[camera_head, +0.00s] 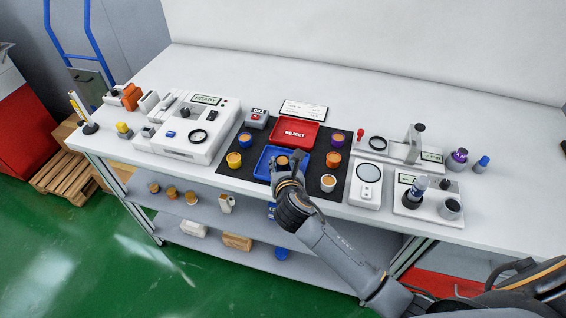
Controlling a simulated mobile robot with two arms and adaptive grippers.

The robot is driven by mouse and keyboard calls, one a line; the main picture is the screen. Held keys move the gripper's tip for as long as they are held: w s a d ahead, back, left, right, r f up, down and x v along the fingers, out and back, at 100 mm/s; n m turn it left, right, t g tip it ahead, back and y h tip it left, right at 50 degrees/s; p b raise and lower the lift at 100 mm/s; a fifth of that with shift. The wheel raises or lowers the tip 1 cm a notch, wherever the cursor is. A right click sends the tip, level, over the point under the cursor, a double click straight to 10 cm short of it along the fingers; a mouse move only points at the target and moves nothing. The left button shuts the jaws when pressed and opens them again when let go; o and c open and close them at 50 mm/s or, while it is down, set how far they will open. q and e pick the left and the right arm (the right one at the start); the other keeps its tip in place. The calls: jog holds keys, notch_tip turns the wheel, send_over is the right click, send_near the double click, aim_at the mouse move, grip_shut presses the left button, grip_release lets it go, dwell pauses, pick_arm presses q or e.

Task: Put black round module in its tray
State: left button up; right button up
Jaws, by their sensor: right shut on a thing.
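My right gripper (289,174) is over the blue tray (263,166) on the black mat, with its fingers closed around a small round module (282,160). The module's amber top shows, but its side is mostly hidden by the fingers, so I cannot tell its body colour or whether it touches the tray floor. The red tray marked REJECT (296,135) lies just behind the blue tray. My left gripper is not in view.
A white READY machine (190,140) is left of the mat (233,178). A magnifier-like device (368,174) and a bottle station (416,200) are on the right.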

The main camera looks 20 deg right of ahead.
jog(key=o, duration=1.1)
jog(key=shift+r, duration=0.15)
jog(key=v, duration=1.2)
